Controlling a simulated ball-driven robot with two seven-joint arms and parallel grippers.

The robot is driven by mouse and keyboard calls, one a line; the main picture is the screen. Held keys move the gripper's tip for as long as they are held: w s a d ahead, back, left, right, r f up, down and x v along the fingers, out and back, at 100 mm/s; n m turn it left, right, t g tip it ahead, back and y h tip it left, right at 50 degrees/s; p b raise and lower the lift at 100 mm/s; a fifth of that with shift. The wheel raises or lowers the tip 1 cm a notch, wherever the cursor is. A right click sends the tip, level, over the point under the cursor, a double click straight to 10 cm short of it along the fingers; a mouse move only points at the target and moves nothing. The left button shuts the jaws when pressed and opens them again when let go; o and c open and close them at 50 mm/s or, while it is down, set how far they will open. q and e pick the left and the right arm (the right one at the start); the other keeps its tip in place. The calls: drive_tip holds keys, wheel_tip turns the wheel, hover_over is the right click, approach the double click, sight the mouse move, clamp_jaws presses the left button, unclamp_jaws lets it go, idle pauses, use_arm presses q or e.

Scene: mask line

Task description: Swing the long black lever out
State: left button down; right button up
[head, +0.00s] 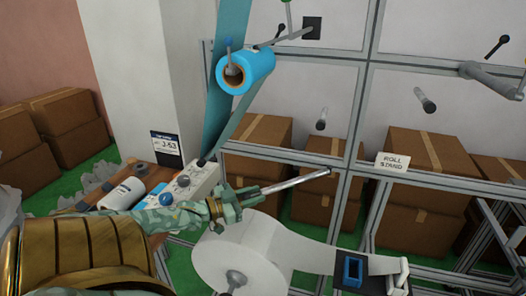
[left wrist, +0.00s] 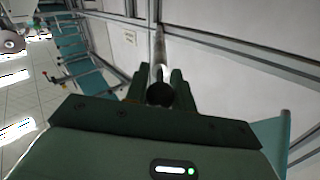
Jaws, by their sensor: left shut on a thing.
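My left gripper (head: 238,200), a green-patterned hand, is shut around one end of a straight grey metal rod (head: 295,182). The rod points right and slightly up, in front of the frame. In the left wrist view the gripper (left wrist: 158,88) has a finger on each side of the rod (left wrist: 159,50), whose round dark end faces the camera. The rod looks grey rather than black. A short black lever (head: 498,45) with a knob sits on the upper right panel, apart from the gripper. My right gripper is not in view.
A large white roll (head: 235,258) is just below my left gripper, its web running right. A blue roll (head: 245,70) with teal film hangs above. A white control box (head: 188,185) stands left of the hand. Cartons (head: 430,158) stand behind the metal frame.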

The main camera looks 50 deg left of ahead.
use_arm(q)
drive_tip(key=shift+w+a+f+m+h+b, duration=0.1)
drive_tip(key=shift+a+m+h+b, duration=0.1)
drive_tip(key=shift+a, duration=0.15)
drive_tip(key=shift+a+f+m+h+b, duration=0.1)
drive_tip(key=shift+a+h+b, duration=0.1)
drive_tip(key=shift+a, duration=0.1)
drive_tip(key=c, duration=1.2)
unclamp_jaws()
drive_tip(key=shift+r, duration=0.15)
